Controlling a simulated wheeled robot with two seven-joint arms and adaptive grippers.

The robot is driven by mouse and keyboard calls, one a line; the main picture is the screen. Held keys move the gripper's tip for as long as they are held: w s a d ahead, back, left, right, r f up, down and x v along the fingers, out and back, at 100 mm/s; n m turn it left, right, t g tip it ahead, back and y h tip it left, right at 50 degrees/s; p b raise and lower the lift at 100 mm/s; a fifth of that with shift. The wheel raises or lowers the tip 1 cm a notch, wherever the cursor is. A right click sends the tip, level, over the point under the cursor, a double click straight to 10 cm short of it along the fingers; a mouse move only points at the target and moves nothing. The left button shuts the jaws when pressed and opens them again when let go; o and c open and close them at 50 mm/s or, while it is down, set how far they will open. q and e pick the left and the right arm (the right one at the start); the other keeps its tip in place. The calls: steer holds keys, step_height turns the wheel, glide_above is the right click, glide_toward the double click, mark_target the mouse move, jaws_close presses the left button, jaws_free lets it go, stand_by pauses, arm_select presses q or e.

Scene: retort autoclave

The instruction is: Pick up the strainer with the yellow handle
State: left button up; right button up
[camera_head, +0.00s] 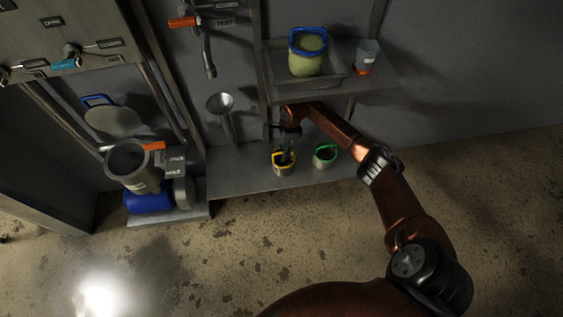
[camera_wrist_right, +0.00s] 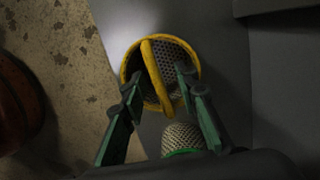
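The strainer with the yellow handle (camera_head: 283,168) stands on the low grey shelf in the head view, a perforated metal cup with a yellow rim. In the right wrist view, the strainer (camera_wrist_right: 178,52) shows from above, its yellow handle (camera_wrist_right: 154,72) arching across the opening. My right gripper (camera_head: 286,151) is just above it. In the right wrist view, the gripper's fingers (camera_wrist_right: 158,80) are spread apart, with the near part of the handle between them. I cannot tell whether either finger touches it. My left gripper is not in view.
A strainer with a green handle (camera_head: 325,156) stands close by on the right, also in the wrist view (camera_wrist_right: 184,138). A shelf (camera_head: 345,88) above holds a blue-handled strainer (camera_head: 307,55) and a clear beaker (camera_head: 367,55). A funnel (camera_head: 221,104) is at the left.

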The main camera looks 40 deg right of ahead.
steer(key=shift+c, duration=0.5)
jaws_close()
stand_by(0.4)
